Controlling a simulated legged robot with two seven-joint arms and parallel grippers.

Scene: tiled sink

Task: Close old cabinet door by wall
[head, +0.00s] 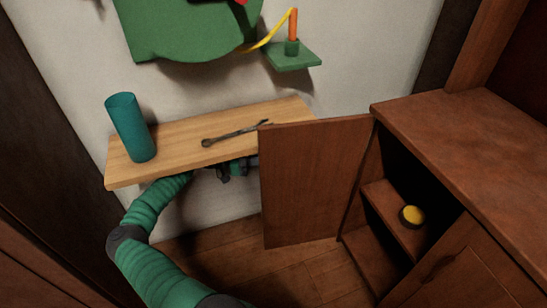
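The old wooden cabinet (455,130) stands at the right. Its door (312,185) is swung open toward the left, showing the dark inside with shelves. My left arm comes in from the bottom left and reaches under a wooden wall shelf (120,178). My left gripper (238,170) is partly visible just left of the door's outer edge, below the shelf. The shelf and the door hide part of it, so I cannot tell its fingers' state or whether it touches the door. My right gripper is out of view.
A teal cylinder (131,128) and a metal wrench (236,133) rest on the wall shelf. A round yellow-topped object (412,215) sits on a cabinet shelf. Green fixtures with an orange stick (293,25) are on the wall above. The wood floor (290,280) below the door looks clear.

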